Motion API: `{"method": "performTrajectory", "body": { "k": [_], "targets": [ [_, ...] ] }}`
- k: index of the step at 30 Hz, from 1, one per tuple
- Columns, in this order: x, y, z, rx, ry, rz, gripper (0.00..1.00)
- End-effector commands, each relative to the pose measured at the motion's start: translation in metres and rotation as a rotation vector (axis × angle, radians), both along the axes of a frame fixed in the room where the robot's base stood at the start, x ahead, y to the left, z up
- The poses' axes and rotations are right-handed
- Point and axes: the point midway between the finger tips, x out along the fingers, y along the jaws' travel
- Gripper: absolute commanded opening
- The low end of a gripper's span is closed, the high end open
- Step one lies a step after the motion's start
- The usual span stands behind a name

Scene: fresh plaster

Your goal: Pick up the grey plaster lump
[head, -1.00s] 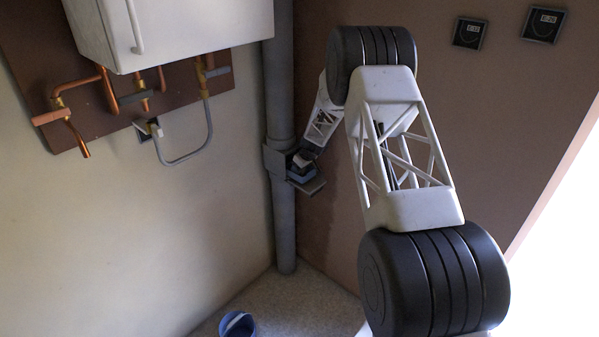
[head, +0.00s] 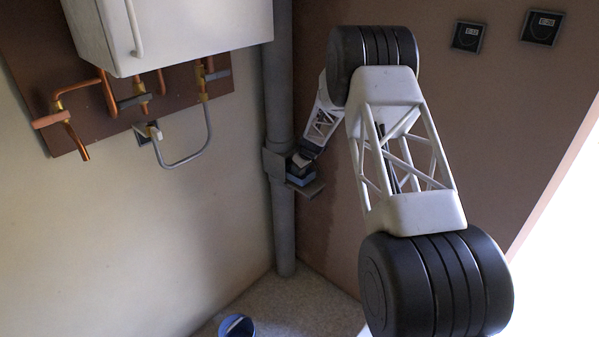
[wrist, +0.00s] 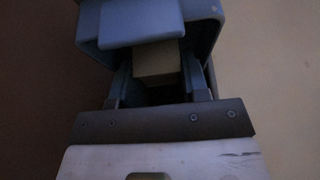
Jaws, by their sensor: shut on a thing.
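In the wrist view my gripper (wrist: 158,78) has its two dark fingers on either side of a dull grey-tan block (wrist: 157,60), which looks like the plaster lump. The fingers are shut on it. Its far end is hidden behind a blue-grey housing (wrist: 200,20). In the head view my gripper (head: 300,163) is small and dark, at a blue-grey thing (head: 300,181) beside the grey pipe. The lump cannot be made out there.
The upright grey pipe (head: 283,230) carries a bracket with a small ledge (head: 312,190) right at my gripper. Copper pipes (head: 68,115) and a white cabinet (head: 190,35) are at the upper left. A blue bucket (head: 237,327) stands on the floor.

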Motion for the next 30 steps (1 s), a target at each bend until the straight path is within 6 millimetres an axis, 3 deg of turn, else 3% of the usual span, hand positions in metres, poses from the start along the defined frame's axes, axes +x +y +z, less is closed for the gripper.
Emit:
{"method": "performTrajectory", "body": {
  "k": [21,30],
  "targets": [
    [0.000,0.000,0.129,0.001,-0.002,0.000,0.17],
    [0.000,0.000,0.161,0.000,0.000,0.000,0.17]
  ]
}}
